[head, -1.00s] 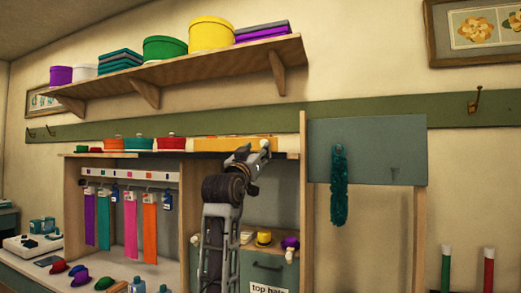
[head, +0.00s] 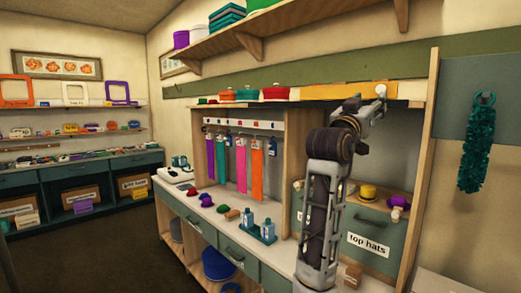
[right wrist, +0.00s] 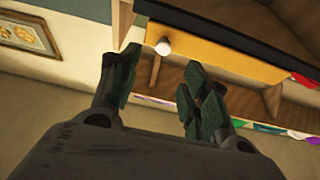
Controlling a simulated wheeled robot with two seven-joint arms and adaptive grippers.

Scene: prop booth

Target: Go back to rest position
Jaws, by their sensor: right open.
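My right arm (head: 325,205) rises in the head view in front of the counter unit, bent at the top near a flat yellow-orange box (head: 350,91). The right wrist view shows my right gripper (right wrist: 160,75) with its two dark fingers apart and nothing between them. The yellow box (right wrist: 205,50) and a small white knob-like piece (right wrist: 163,46) show beyond the fingers. My left gripper is in neither view.
Scarves (head: 241,165) hang in the unit behind my arm. A teal feather boa (head: 475,150) hangs at right. Dark floor (head: 110,255) is open at left.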

